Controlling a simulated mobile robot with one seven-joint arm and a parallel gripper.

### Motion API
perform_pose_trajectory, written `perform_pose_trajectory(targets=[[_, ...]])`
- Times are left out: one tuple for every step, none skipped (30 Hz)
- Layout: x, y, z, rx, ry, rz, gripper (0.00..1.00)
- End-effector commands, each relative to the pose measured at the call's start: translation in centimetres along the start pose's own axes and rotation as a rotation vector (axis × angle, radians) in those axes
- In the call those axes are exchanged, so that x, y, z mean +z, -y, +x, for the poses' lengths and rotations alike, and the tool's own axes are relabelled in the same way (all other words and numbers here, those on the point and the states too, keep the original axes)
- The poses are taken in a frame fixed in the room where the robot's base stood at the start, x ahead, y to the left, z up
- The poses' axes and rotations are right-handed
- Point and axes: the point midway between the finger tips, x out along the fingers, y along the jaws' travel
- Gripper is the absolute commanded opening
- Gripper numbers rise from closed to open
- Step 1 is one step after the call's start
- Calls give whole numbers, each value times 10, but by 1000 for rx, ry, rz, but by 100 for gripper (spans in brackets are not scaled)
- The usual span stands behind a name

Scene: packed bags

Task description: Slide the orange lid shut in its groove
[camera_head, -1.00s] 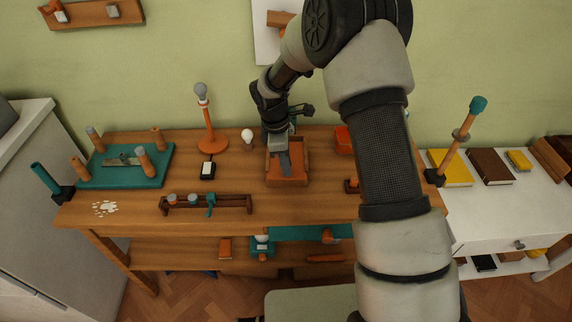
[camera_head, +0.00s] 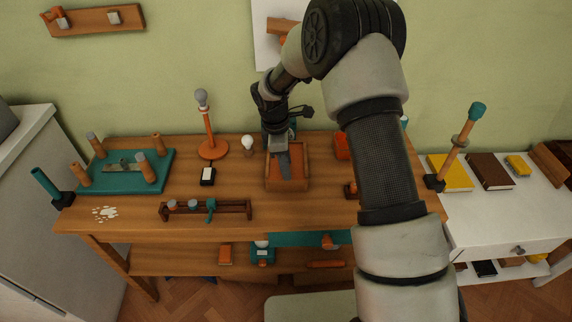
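A wooden box (camera_head: 303,160) with raised side walls stands on the table near the back, left of my arm. The orange lid (camera_head: 291,173) appears as a flat orange-brown panel between the walls, toward the box's front; its edges in the groove are too small to make out. My gripper (camera_head: 281,150) reaches down over the back part of the box. A grey strip extends from it over the panel; I cannot tell whether it is a finger or a handle. The fingertips and any contact with the lid are not clear.
A lamp-like orange stand (camera_head: 212,147) and a white bulb (camera_head: 247,142) stand left of the box. A wooden rack (camera_head: 235,216) lies in front left. An orange block (camera_head: 341,147) stands close to the right, beside my arm. A teal pegboard (camera_head: 122,180) is at far left.

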Motion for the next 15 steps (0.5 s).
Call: perform_pose_trajectory(targets=[[0, 0, 0, 0, 0, 0, 39], [0, 0, 0, 0, 0, 0, 39], [0, 0, 0, 0, 0, 0, 39], [0, 0, 0, 0, 0, 0, 39], [0, 0, 0, 0, 0, 0, 39], [0, 0, 0, 0, 0, 0, 39], [0, 0, -1, 0, 0, 0, 39], [0, 0, -2, 1, 0, 0, 39], [0, 0, -5, 2, 0, 0, 39], [0, 0, -8, 2, -1, 0, 39], [0, -1, -12, 3, -1, 0, 39], [0, -1, -18, 3, -1, 0, 39], [0, -1, -23, 3, -1, 0, 39], [0, -1, -30, 4, -2, 0, 39], [-1, -1, -38, 5, -3, 0, 39]])
